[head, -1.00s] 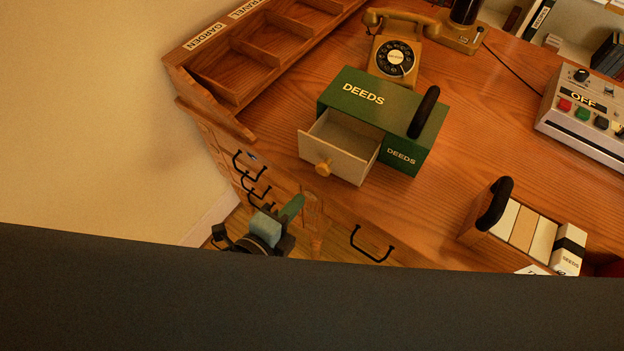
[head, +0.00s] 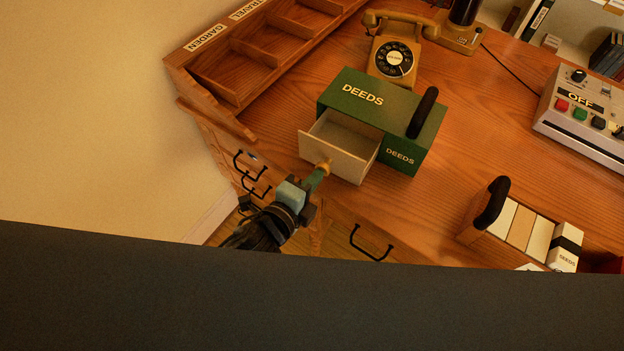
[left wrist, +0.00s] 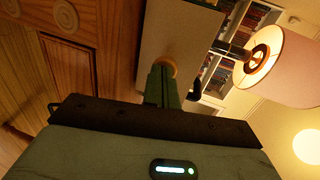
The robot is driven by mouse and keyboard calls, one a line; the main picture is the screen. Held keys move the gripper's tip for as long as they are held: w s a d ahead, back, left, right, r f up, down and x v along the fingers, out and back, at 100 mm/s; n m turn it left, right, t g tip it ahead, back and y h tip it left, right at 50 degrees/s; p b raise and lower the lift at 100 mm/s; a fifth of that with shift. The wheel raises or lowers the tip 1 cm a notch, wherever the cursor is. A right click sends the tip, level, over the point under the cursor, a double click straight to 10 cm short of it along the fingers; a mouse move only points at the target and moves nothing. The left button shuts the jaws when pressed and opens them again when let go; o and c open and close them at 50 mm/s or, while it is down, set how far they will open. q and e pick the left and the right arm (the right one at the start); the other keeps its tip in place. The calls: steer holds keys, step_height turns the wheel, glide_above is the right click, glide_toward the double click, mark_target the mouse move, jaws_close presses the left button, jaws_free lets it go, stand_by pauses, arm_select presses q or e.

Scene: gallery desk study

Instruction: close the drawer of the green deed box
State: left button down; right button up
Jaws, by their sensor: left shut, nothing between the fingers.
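The green deed box (head: 352,93) stands on the wooden desk with a black handle (head: 424,112) on its top. Its drawer (head: 333,150) is pulled out toward the desk's front edge, and the inside that shows is empty. My left gripper (head: 320,172) is shut and empty, its fingertips at the drawer's round wooden knob (head: 323,166). In the left wrist view the shut fingers (left wrist: 161,82) point at the knob (left wrist: 166,66) on the pale drawer front (left wrist: 175,38); contact looks likely but I cannot be sure. My right gripper is not in view.
A rotary telephone (head: 395,58) stands behind the box. A wooden compartment tray (head: 238,75) lies at the left. A control box marked OFF (head: 588,112) and a handled holder of files (head: 525,225) are at the right. Desk between them is clear.

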mark_target(328, 157)
arm_select(q)
steer(key=w+d, duration=0.1)
steer(key=w, duration=0.1)
steer(key=w+d, duration=0.1)
steer(key=w, duration=0.2)
steer(key=w+d, duration=0.1)
steer(key=w, duration=0.1)
steer(key=shift+w+d, duration=0.5)
steer(key=shift+w, duration=0.05)
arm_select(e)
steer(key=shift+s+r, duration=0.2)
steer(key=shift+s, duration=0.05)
arm_select(q)
steer(key=shift+p, duration=0.3)
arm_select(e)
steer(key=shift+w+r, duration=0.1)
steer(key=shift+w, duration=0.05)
